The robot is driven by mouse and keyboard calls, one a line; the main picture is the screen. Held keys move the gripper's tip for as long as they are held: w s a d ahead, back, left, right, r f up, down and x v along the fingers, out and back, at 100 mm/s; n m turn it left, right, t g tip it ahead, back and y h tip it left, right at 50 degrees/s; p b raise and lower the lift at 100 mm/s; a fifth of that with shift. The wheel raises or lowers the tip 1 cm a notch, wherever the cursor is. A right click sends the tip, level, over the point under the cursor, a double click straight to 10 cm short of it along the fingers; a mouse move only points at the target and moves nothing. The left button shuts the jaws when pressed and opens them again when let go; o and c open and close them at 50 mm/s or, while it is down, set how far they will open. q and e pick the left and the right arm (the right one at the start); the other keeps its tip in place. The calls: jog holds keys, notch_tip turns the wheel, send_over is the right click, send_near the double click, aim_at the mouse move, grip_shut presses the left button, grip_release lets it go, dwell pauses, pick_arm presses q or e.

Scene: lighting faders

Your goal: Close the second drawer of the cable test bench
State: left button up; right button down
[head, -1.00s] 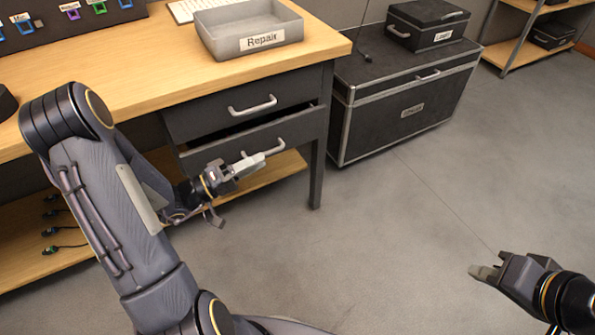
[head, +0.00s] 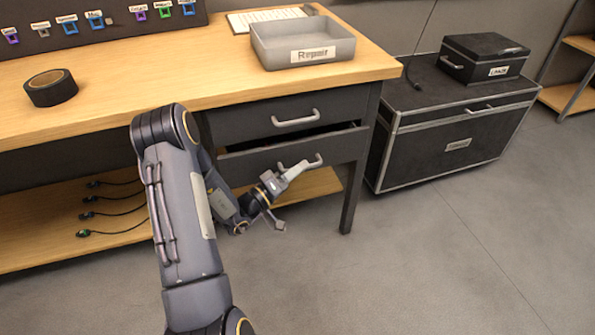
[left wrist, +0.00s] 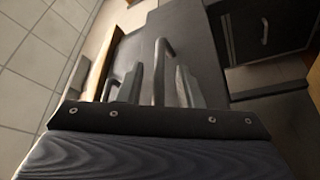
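The cable test bench (head: 110,115) has a wooden top and two dark drawers under its right end. The upper drawer (head: 250,122) looks shut. The second drawer (head: 340,148), below it, stands slightly out, with a dark gap above its front. My left gripper (head: 292,172) is at this drawer's handle (head: 313,162) and covers part of it. In the left wrist view the handle bar (left wrist: 160,65) stands between the two fingers of my left gripper (left wrist: 158,88), which are apart, with a gap visible on the left side. My right gripper is out of view.
A grey "Repair" tray (head: 300,43) and a roll of black tape (head: 51,88) are on the bench top. Cables (head: 110,212) lie on the lower shelf. A large black case (head: 455,135) stands right of the bench. The floor in front is clear.

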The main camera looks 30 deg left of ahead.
aim_at(290, 162)
pick_arm(q)
grip_shut()
dwell(0.3)
jog(key=w+a, duration=0.1)
jog(key=w+a+b, duration=0.1)
jog(key=shift+w+a+f+b, duration=0.1)
jog(key=shift+w+a+b, duration=0.1)
jog(key=shift+a+b, duration=0.15)
jog(key=shift+w+a, duration=0.1)
jog(key=shift+a, duration=0.1)
grip_release()
